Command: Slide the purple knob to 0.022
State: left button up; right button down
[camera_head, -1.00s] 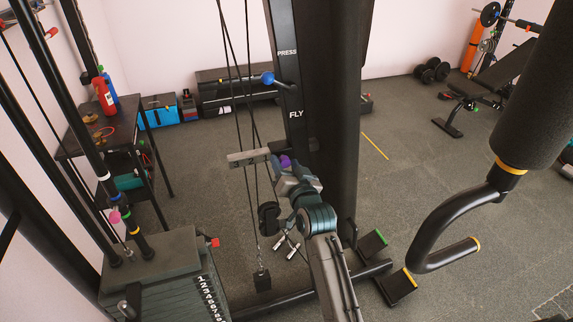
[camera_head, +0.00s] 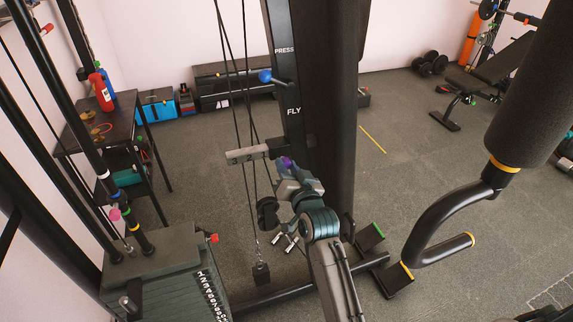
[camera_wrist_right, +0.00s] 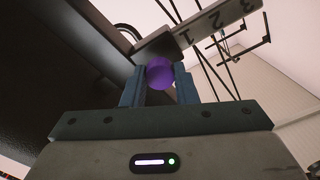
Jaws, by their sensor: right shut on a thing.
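The purple knob (camera_head: 286,163) sits on the dark upright of the gym machine, just below a grey bar with numbers (camera_head: 247,155). In the right wrist view the knob (camera_wrist_right: 160,74) is a round purple ball between the two blue-grey fingers. My right gripper (camera_head: 288,171) is shut on the knob, with one finger on each side (camera_wrist_right: 160,85). The numbered bar (camera_wrist_right: 215,28) shows 1, 2 and 3 beyond the knob in the wrist view. The knob's mount is mostly hidden by my gripper. My left gripper is not in view.
The dark upright (camera_head: 335,110) with the words PRESS and FLY stands right beside my right arm. Thin cables (camera_head: 242,110) hang left of it. A weight stack (camera_head: 170,290) stands at lower left. A padded lever (camera_head: 440,240) fills the right side.

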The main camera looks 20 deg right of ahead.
jog(key=c, duration=1.1)
grip_release()
jog(key=shift+s, duration=0.1)
jog(key=shift+s+d+b, duration=0.2)
jog(key=shift+s+b, duration=1.25)
jog(key=shift+s, duration=3.95)
